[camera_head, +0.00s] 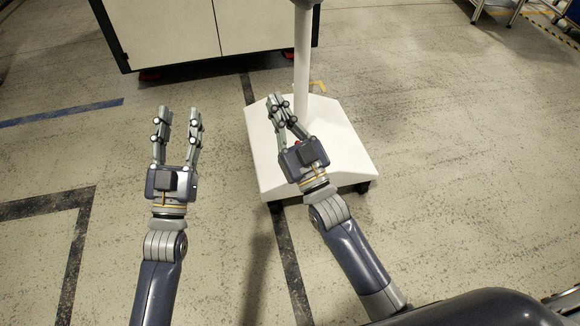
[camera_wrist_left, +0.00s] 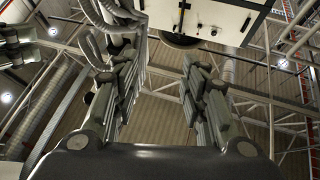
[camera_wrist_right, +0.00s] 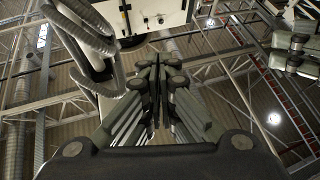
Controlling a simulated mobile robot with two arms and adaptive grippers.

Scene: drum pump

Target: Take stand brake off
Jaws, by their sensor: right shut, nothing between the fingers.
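The stand is a white wheeled base (camera_head: 343,155) with a white pole (camera_head: 301,62) rising from it. My right gripper (camera_head: 275,100) is over the left part of the base in the head view. Its fingers are together with nothing between them, as the right wrist view (camera_wrist_right: 155,68) also shows. A small red spot, possibly the brake, shows on the base just by the right gripper's fingers. The gripper hides most of that area, and I cannot tell whether it touches. My left gripper (camera_head: 180,112) is open and empty, left of the base above bare floor.
A white cabinet (camera_head: 180,30) with a dark frame stands behind. Grey hoses (camera_wrist_right: 88,35) and a white box (camera_wrist_right: 160,14) are overhead in the right wrist view. Dark and blue tape marks the floor. The floor right of the stand is clear.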

